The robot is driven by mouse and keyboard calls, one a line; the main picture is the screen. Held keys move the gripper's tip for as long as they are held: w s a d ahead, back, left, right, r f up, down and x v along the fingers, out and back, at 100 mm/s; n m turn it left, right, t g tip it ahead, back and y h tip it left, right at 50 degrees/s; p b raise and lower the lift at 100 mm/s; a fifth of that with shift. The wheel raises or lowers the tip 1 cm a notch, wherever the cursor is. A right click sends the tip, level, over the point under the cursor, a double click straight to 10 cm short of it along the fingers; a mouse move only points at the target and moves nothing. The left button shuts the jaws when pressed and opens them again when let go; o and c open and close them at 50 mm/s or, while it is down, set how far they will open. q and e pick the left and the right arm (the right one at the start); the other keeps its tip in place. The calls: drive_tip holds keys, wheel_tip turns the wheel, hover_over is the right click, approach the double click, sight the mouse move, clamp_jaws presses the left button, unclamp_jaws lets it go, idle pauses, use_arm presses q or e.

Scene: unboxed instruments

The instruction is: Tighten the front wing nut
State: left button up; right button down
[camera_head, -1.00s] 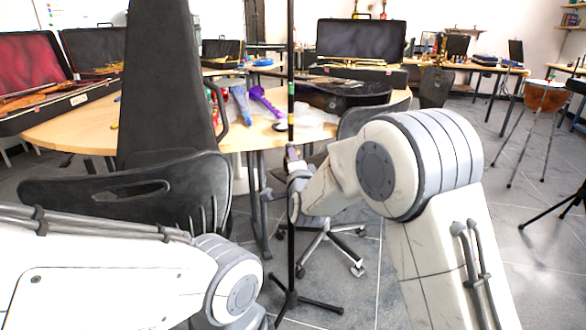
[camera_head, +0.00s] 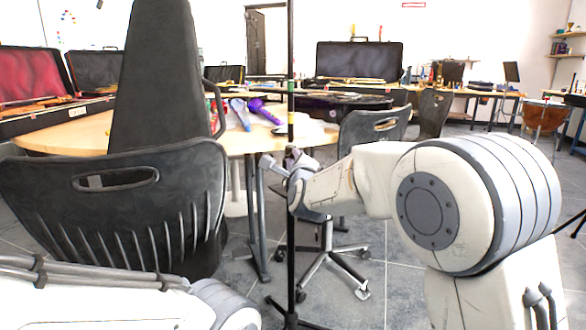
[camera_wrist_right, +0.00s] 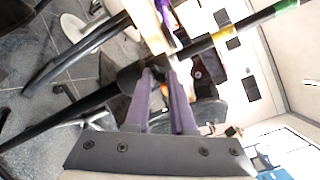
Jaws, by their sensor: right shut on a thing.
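A thin black upright pole (camera_head: 291,90) with green and yellow bands stands in the middle of the head view. It crosses the right wrist view (camera_wrist_right: 70,115) as a slanted black rod with a dark collar (camera_wrist_right: 131,76). My right gripper (camera_head: 290,163) is at the pole at about table height. In the right wrist view its two purple-grey fingers (camera_wrist_right: 160,76) come together beside the collar, shut on the wing nut there. The fingertips hide the wing nut, so its turn cannot be told. My left arm crosses the bottom left of the head view; its gripper is out of the picture.
A black chair (camera_head: 120,205) stands close at the left, before a round wooden table (camera_head: 75,135) with open instrument cases. A tall black case (camera_head: 155,75) rises behind the chair. Another chair (camera_head: 375,125) is beyond the pole. Grey floor (camera_head: 395,285) is open at the right.

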drive_tip(key=shift+m, duration=0.5)
drive_tip(key=c, duration=0.8)
unclamp_jaws()
drive_tip(key=shift+o, duration=0.2)
drive_tip(key=s+d+p, duration=0.1)
drive_tip(key=s, duration=0.9)
drive_tip(key=shift+s+p, duration=0.2)
drive_tip(key=shift+p, duration=0.15)
drive_tip(key=shift+d, duration=0.1)
